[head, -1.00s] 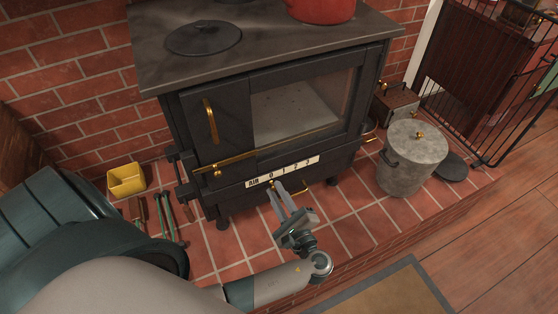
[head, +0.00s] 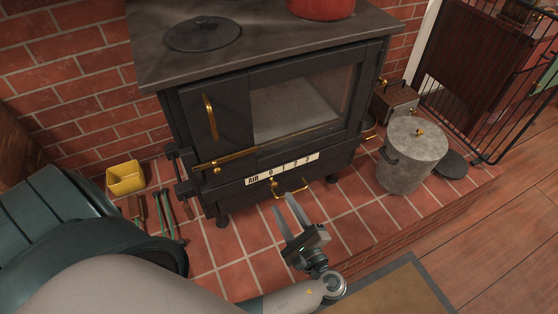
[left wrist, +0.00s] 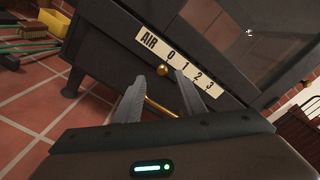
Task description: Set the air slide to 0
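The white air scale (head: 283,170), marked AIR 0 1 2 3, runs along the lower front of the dark stove. It also shows in the left wrist view (left wrist: 190,72). A small brass knob (left wrist: 162,70), the air slide, sits just below the scale by the 0. It also shows in the head view (head: 275,182). My left gripper (head: 286,200) is open and empty, in front of and below the knob. In the left wrist view its fingertips (left wrist: 159,80) appear either side of the knob, apart from it. My right gripper is out of view.
A brass bar handle (head: 292,190) sits low on the stove, close to my left fingers. A brass door latch (head: 225,160) lies above left. A grey lidded pot (head: 412,160) stands at right, a yellow box (head: 125,178) at left. The tiles before the stove are mostly free.

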